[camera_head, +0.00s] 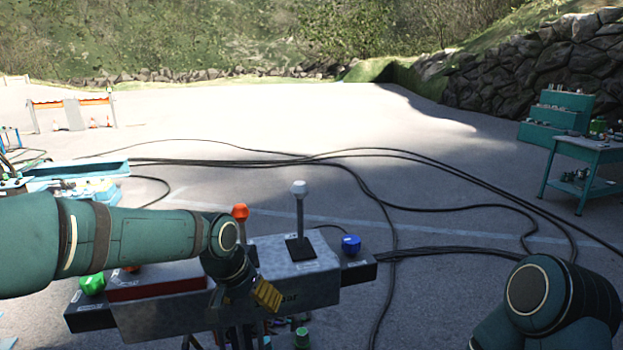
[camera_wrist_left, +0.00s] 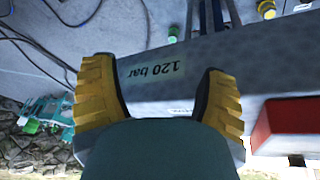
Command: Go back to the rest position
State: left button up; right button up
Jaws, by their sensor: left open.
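My left gripper (camera_head: 256,292) hangs in front of the grey control console (camera_head: 200,318) and hides part of its front. In the left wrist view its two yellow fingers (camera_wrist_left: 158,92) stand wide apart with nothing between them but the console face marked "120 bar". I cannot tell whether the fingers touch the console. The console carries a lever with a white knob (camera_head: 299,188), a lever with an orange knob (camera_head: 240,211), a green knob (camera_head: 92,284) and a blue knob (camera_head: 351,244). My right arm shows at the lower right; its gripper is out of view.
Black cables (camera_head: 340,160) run over the paved ground behind and right of the console. A teal worktable (camera_head: 590,150) stands at the right. A blue tray (camera_head: 75,170) lies at the left, with an orange-and-white barrier (camera_head: 72,103) beyond. Open pavement lies behind.

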pick_arm(q)
jog(key=s+d+f+n+g+h+b, duration=0.1)
jog(key=s+f, duration=0.3)
jog(key=f, duration=0.8)
jog(key=s+d+f+n+b, duration=0.1)
jog(key=s+f+b, duration=0.15)
jog(key=f, duration=0.95)
jog(key=s+f+n+b, duration=0.2)
jog(key=s+f+n, duration=0.1)
jog(key=s+f, duration=1)
jog(key=shift+s+a+f+n+h, duration=0.2)
jog(key=shift+a+f+n+h, duration=0.1)
jog(key=shift+f, duration=0.5)
